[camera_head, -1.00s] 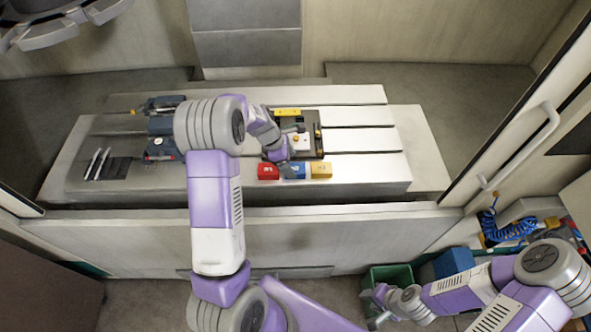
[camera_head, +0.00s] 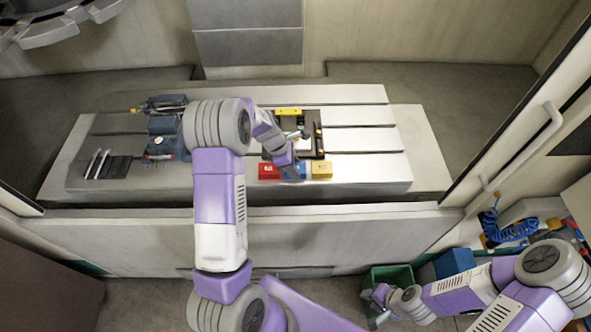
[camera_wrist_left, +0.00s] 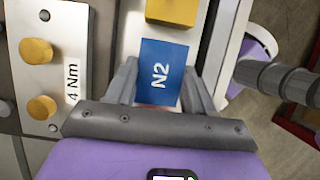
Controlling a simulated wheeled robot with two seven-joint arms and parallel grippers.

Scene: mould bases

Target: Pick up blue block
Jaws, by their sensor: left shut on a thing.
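The blue block (camera_wrist_left: 162,65), marked N2, is between the two fingers of my left gripper (camera_wrist_left: 160,80) in the left wrist view. The gripper is shut on it. In the head view my left gripper (camera_head: 290,168) reaches down over the blue block, which it largely hides. A red block (camera_head: 268,171) is on its left and a yellow block (camera_head: 321,170) on its right, near the table's front edge. My right gripper (camera_head: 376,306) is low by the green bin; its finger gap is too small to read.
A dark tray with a yellow bar (camera_head: 288,111) lies behind the blocks on the grooved table (camera_head: 365,140). A blue-grey device (camera_head: 165,140) stands at left. A green bin (camera_head: 390,276) and a blue bin (camera_head: 453,262) stand below. The table's right part is clear.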

